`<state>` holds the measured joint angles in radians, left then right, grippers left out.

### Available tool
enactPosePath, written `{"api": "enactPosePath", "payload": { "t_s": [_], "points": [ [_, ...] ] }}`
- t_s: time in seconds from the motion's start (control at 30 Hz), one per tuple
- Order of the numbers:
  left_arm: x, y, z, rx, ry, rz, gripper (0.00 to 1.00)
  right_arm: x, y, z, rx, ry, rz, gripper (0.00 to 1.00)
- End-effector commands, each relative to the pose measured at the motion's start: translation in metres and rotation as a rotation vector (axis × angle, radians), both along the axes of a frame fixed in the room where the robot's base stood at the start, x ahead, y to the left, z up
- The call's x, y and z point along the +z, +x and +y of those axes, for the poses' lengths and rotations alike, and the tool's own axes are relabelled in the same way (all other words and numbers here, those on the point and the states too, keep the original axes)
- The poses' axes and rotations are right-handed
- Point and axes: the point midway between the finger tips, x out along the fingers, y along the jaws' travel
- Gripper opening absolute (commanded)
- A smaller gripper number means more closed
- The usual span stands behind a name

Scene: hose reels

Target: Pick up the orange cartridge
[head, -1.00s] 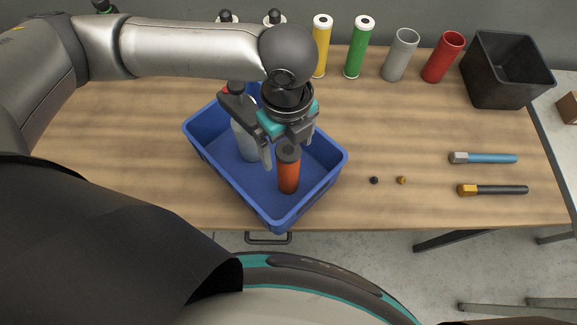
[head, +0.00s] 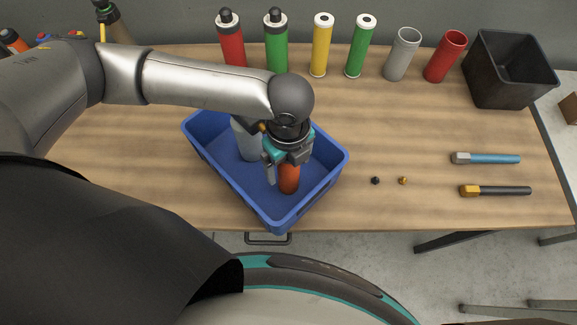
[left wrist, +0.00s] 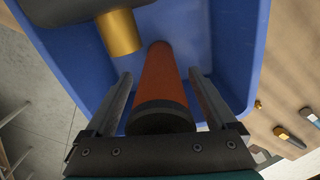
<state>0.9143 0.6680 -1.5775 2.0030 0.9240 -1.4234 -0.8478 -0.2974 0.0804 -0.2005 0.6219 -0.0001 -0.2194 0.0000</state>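The orange cartridge (head: 289,180) with a dark end stands in the blue bin (head: 215,165) on the table. In the left wrist view the orange cartridge (left wrist: 160,75) lies between my two fingers, with a gap showing on both sides. My left gripper (head: 286,166) is open and low over the cartridge, hiding its upper part. Its fingers also show in the left wrist view (left wrist: 163,85). My right gripper is in no view.
A grey cylinder (head: 246,142) stands in the bin, left of the cartridge. Behind the bin are red, green, yellow and grey tubes. A black bin (head: 505,85) is at the back right. Two small caps and two tools with blue (head: 495,159) and black handles lie right.

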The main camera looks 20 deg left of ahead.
Motion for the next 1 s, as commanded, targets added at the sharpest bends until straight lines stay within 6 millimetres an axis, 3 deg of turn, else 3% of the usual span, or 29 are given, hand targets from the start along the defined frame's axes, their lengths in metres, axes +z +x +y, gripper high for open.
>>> {"api": "enactPosePath", "payload": {
  "t_s": [0.07,0.77,1.0],
  "points": [
    [0.0003,0.0000,-0.0001,0.000,0.000,0.000,0.80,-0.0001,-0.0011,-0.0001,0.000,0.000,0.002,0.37],
    [0.0005,0.0001,0.0000,0.001,0.000,0.000,0.01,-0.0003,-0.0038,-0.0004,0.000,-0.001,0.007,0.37],
    [0.0009,0.0003,-0.0001,0.001,-0.001,-0.001,0.00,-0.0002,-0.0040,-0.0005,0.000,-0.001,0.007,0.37]
  ]
}}
